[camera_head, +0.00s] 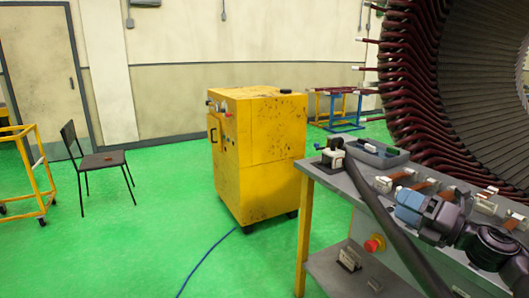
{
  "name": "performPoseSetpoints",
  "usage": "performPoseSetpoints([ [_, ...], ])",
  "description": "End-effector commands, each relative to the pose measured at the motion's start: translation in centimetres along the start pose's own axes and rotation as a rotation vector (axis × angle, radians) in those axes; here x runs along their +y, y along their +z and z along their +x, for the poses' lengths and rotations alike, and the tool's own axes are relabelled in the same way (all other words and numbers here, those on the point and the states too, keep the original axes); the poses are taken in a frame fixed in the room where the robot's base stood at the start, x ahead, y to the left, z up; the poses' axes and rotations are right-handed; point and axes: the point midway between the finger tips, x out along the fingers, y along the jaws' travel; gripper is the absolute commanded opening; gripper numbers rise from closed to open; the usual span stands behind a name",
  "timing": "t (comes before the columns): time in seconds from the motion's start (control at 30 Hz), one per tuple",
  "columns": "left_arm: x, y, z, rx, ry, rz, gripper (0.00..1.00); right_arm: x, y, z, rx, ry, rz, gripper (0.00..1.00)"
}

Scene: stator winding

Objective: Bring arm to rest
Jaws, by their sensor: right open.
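My right arm comes in from the lower right over the grey workbench (345,185). Its gripper end (404,208), with blue and grey parts, is above the bench top, near the small parts there. The fingers are small and hard to make out; the gripper is open and I see nothing held in it. My left gripper is not in view.
Several white-and-brown parts (394,181) and a grey tray (378,153) lie on the bench. A thick dark hose or bar (385,217) crosses its front. The large stator (420,80) stands behind. A yellow cabinet (262,155) stands left; green floor (130,250) is open there.

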Motion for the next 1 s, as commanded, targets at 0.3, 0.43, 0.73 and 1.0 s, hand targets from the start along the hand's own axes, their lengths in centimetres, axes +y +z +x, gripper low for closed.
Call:
performPoseSetpoints([
  [0.3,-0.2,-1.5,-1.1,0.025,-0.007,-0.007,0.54,-7.5,-9.2,-6.5,-0.473,-0.105,1.02,0.57],
  [0.43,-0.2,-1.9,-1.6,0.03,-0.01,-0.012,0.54,-9.9,-14.6,-9.9,-0.632,-0.168,1.336,0.57],
  [0.73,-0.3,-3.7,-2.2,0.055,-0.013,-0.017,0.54,-11.0,-27.1,-17.5,-0.901,-0.272,1.817,0.57],
  [1.0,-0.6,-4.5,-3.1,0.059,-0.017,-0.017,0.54,-9.6,-35.2,-23.9,-1.105,-0.313,1.998,0.57],
])
